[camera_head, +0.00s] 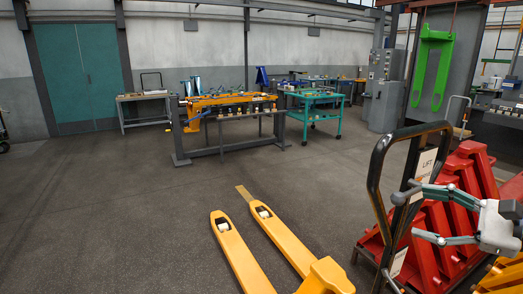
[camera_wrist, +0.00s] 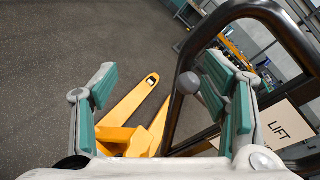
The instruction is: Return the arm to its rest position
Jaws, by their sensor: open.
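My gripper (camera_head: 412,214) is at the right of the head view, coming in from the right edge, with its two grey and teal fingers spread apart. In the wrist view my gripper (camera_wrist: 163,85) is open, with nothing clamped between the fingers. A dark ball knob (camera_wrist: 187,83) shows between the fingertips in the wrist view, ahead of them and close to the right finger. The knob (camera_head: 398,198) also shows in the head view, by the black loop handle (camera_head: 374,175). I cannot tell whether the right finger touches the handle.
The handle carries a LIFT label (camera_wrist: 286,126). Red stands (camera_head: 440,215) are close beside and below my gripper. Yellow forks (camera_head: 237,252) lie on the floor to the left. A workbench (camera_head: 230,118) and a teal cart (camera_head: 315,100) stand farther back. The left floor is clear.

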